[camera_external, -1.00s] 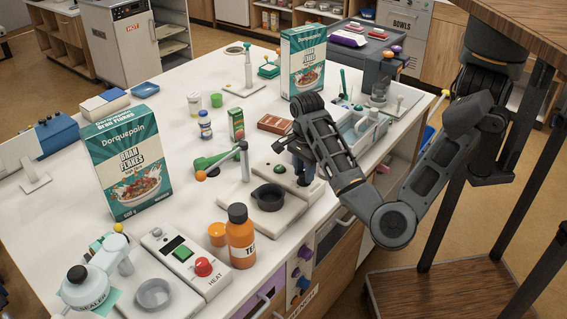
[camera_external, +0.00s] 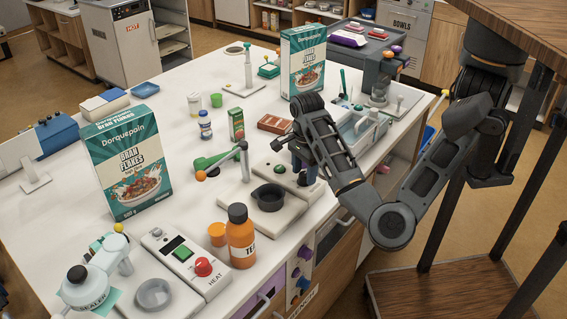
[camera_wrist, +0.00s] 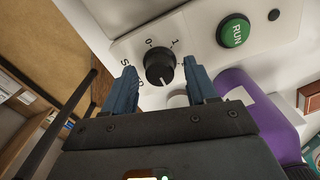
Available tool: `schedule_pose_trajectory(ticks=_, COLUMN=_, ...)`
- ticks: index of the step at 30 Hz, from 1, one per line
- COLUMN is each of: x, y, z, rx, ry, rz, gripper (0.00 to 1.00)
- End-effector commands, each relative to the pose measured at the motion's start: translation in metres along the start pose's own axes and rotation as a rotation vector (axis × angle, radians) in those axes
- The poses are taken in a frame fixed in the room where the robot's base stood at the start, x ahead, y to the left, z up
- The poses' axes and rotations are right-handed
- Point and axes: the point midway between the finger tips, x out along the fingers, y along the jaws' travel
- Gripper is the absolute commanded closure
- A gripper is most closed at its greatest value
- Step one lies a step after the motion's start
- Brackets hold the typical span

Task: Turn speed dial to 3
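The black speed dial (camera_wrist: 158,66) sits on a white panel in the wrist view, with a white pointer line toward the bottom of the picture. The marks 0 and 1 show above it; other marks are partly hidden by my fingers. My gripper (camera_wrist: 159,70) is open, with one blue finger on each side of the dial and visible gaps between. I cannot tell how deep the fingertips reach. In the external view, my gripper (camera_external: 301,160) is mostly behind my arm at the white device, and the dial is hidden.
A green RUN button (camera_wrist: 233,31) is right of the dial. A purple object (camera_wrist: 250,100) stands close to the right finger. In the external view, a dark bowl (camera_external: 269,198) and an orange bottle (camera_external: 240,237) are nearby on the white counter (camera_external: 190,185).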

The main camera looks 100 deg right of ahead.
Motion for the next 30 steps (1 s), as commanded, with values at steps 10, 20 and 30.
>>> schedule_pose_trajectory(ticks=10, x=-0.006, y=0.0, z=0.001, rx=0.0, ry=-0.002, rz=0.0, gripper=0.4)
schedule_pose_trajectory(ticks=20, x=-0.056, y=0.0, z=0.001, rx=0.002, ry=-0.004, rz=0.001, gripper=0.4)
schedule_pose_trajectory(ticks=30, x=-0.078, y=0.0, z=0.0, rx=0.0, ry=0.0, rz=0.001, gripper=0.4)
